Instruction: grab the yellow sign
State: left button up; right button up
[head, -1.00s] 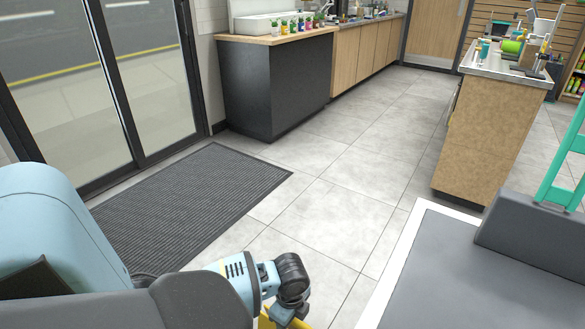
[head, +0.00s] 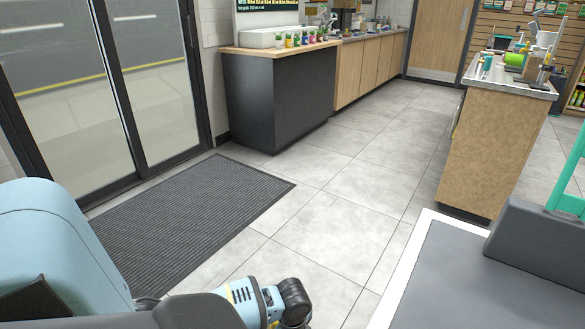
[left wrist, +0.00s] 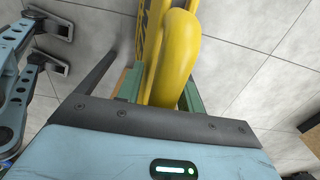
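The yellow sign (left wrist: 172,62) fills the upper middle of the left wrist view, with a thick rounded edge and dark lettering partly visible. My left gripper (left wrist: 160,92) has its green finger pads on both sides of the sign and appears closed on it. In the head view, my left wrist shows at the bottom edge; its fingertips and the sign are out of frame or hidden. My right gripper cannot be made out in the head view.
A dark ribbed mat (head: 195,225) lies by the glass doors (head: 95,90). A dark-fronted counter (head: 275,100) stands at the back, and a wood-sided counter (head: 490,150) at the right. The tiled floor (head: 335,220) between them is clear.

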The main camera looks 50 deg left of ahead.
pick_arm(q)
jog(key=c, duration=0.7)
grip_shut()
pick_arm(e)
jog(key=shift+s, duration=0.35)
jog(key=shift+s+f, duration=0.1)
pick_arm(q)
jog(key=shift+r, duration=0.15)
